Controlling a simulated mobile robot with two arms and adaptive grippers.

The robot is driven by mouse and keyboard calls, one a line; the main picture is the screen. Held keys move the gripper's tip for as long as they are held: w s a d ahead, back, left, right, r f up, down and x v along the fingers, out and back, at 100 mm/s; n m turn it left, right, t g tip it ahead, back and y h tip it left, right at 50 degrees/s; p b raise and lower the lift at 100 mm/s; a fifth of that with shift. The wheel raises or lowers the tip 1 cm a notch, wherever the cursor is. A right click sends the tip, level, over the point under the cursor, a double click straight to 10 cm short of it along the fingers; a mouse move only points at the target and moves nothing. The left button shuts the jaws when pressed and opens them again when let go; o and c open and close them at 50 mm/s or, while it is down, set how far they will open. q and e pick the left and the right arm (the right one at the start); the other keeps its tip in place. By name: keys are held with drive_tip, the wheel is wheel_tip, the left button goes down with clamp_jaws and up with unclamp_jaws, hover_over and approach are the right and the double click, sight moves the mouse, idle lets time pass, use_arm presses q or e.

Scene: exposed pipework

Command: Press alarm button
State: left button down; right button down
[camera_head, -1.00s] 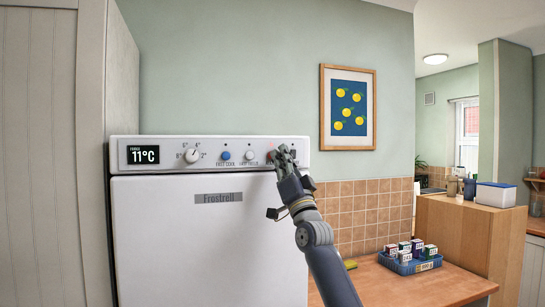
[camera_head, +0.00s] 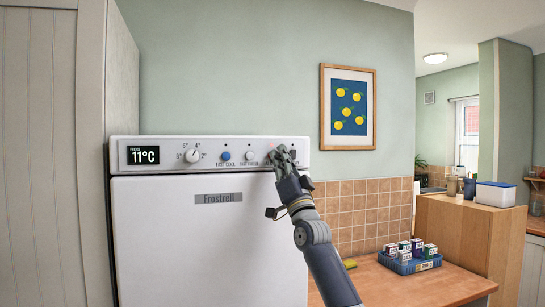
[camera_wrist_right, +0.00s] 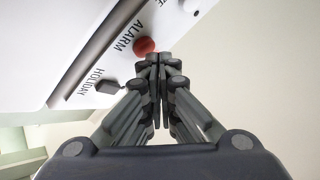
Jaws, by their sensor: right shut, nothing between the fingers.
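The red alarm button (camera_wrist_right: 145,46) shows in the right wrist view beside its "ALARM" label, on the white control panel of the fridge (camera_head: 215,250). My right gripper (camera_wrist_right: 157,60) is shut and empty, its fingertips at the lower right edge of the button. I cannot tell whether they touch it. In the head view my right gripper (camera_head: 281,153) is in front of the right end of the panel and covers the alarm button. My left gripper is not in view.
The panel also has a temperature dial (camera_head: 192,155), a blue button (camera_head: 226,156) and a white button (camera_head: 249,155). A dark holiday switch (camera_wrist_right: 108,86) sits near the fingers. A blue basket (camera_head: 405,264) of small boxes stands on the wooden counter at right.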

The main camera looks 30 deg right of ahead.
drive_tip(key=shift+w+d, duration=0.1)
drive_tip(key=shift+w, duration=0.25)
idle(0.4)
idle(0.3)
drive_tip(key=shift+s+a, duration=0.2)
drive_tip(key=shift+s, duration=0.55)
drive_tip(key=shift+s, duration=0.1)
drive_tip(key=s, duration=0.2)
drive_tip(key=s+a+b, duration=0.1)
drive_tip(key=s, duration=0.1)
drive_tip(key=shift+s, duration=0.35)
